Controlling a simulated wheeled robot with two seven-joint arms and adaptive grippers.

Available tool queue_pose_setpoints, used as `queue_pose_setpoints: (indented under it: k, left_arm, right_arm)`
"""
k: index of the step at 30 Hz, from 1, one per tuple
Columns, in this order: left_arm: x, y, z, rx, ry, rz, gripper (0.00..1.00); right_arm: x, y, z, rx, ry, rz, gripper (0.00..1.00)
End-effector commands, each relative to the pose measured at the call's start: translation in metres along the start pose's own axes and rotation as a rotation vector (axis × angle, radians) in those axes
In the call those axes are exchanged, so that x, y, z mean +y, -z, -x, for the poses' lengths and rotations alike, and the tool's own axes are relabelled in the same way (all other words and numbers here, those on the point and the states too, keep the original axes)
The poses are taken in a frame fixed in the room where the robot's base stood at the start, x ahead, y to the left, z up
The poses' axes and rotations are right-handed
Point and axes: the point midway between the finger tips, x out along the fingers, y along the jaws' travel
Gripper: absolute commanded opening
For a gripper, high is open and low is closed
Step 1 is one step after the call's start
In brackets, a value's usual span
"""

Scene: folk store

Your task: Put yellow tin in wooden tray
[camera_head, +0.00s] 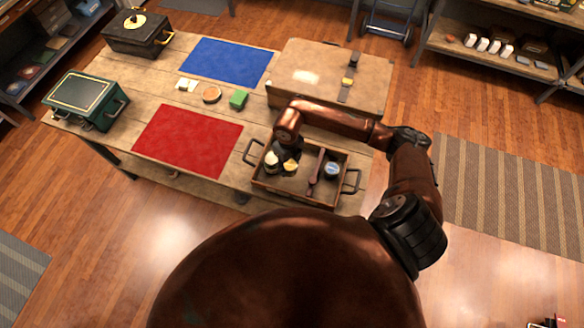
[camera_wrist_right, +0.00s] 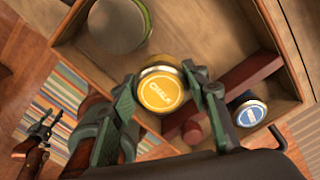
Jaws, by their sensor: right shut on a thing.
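The yellow tin (camera_head: 290,165), marked "CHALK", sits between the fingers of my right gripper (camera_head: 288,152). In the right wrist view the fingers are shut on the sides of the yellow tin (camera_wrist_right: 161,90), with its lid facing the camera. The tin is inside the outline of the wooden tray (camera_head: 295,194); the tray wall also shows in the right wrist view (camera_wrist_right: 287,45). I cannot tell whether the tin's base touches the tray floor.

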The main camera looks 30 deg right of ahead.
Motion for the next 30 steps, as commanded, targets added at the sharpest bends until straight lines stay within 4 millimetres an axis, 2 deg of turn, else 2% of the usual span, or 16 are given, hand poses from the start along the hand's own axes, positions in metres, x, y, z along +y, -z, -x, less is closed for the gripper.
queue_pose_setpoints:
  k: [8,15,26,27,30]
  left_arm:
    - [0.000,0.001,0.003,0.001,0.000,0.000,0.40]
    - [0.000,0.003,0.012,0.003,-0.001,0.000,0.40]
    - [0.001,0.002,0.007,0.003,-0.001,0.000,0.40]
    - [0.001,0.003,0.008,0.003,-0.001,0.000,0.40]
    - [0.001,0.003,0.008,0.003,-0.002,0.000,0.40]
  right_arm:
    - [-0.013,0.002,-0.016,0.001,-0.001,-0.001,0.16]
    - [-0.013,0.001,-0.045,-0.001,-0.001,-0.001,0.16]
    - [-0.014,0.001,-0.051,-0.001,0.000,0.001,0.16]
    - [-0.014,0.001,-0.050,-0.001,0.000,0.001,0.45]
    - [-0.014,0.001,-0.050,-0.001,0.000,0.001,0.52]
